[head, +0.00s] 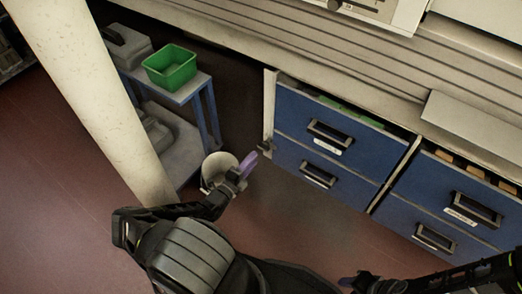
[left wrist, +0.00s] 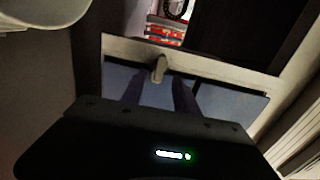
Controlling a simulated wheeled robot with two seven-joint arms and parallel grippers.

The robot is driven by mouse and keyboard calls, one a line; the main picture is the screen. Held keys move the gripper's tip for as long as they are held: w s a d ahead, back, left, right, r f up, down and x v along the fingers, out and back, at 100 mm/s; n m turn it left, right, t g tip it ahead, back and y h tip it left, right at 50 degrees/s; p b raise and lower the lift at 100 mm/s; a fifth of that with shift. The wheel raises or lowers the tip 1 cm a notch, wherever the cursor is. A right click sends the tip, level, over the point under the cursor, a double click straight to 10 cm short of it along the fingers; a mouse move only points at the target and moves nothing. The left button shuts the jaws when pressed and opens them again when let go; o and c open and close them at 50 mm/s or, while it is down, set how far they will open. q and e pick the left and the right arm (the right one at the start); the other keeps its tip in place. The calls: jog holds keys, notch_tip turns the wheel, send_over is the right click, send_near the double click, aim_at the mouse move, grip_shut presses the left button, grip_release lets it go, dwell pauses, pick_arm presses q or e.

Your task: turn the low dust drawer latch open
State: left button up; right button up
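A small pale latch handle (left wrist: 158,68) sits on a beige frame (left wrist: 200,65) in the left wrist view. A small latch (head: 266,148) also shows at the left edge of the blue drawer cabinet in the head view. My left gripper (head: 247,162), with purple fingers, is just left of it. In the left wrist view my left gripper (left wrist: 157,88) has its two fingers apart, with the latch between and just beyond their tips; I cannot tell whether they touch. My right gripper (head: 360,282) is low at the right, its finger opening unclear.
Blue drawers with handles, including a lower drawer (head: 320,180), fill the right. A pale post (head: 95,95) and a shelf with a green bin (head: 170,67) are at left. Open red floor lies below.

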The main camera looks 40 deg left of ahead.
aim_at(262, 149)
pick_arm(q)
jog(key=w+b, duration=0.1)
jog(key=w, duration=0.5)
jog(key=shift+w, duration=0.25)
grip_shut()
dwell(0.3)
